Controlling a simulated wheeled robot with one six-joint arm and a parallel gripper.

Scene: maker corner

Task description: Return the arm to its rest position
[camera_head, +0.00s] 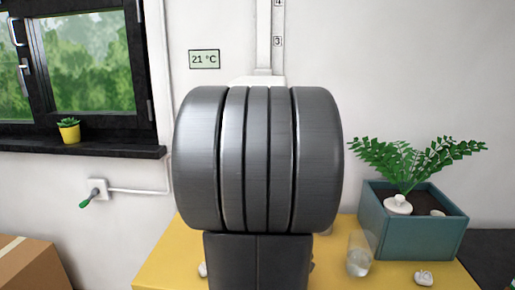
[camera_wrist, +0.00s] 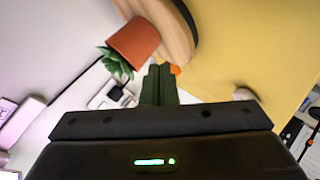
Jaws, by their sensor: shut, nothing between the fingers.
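My gripper (camera_wrist: 159,72) shows in the wrist view, with its two dark green fingers together and nothing between them. It appears over or near the edge of the yellow table (camera_wrist: 245,45), though its height cannot be told. In the head view my own grey arm link fills the middle and hides much of the yellow table (camera_head: 160,262) and the wall behind. My gripper is not visible in the head view.
The wrist view shows a terracotta pot (camera_wrist: 134,42) and a round wooden piece (camera_wrist: 170,22) close beyond the fingertips. In the head view, a teal planter (camera_head: 410,232) and a clear glass (camera_head: 359,258) stand right; a cardboard box (camera_head: 30,265) is left.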

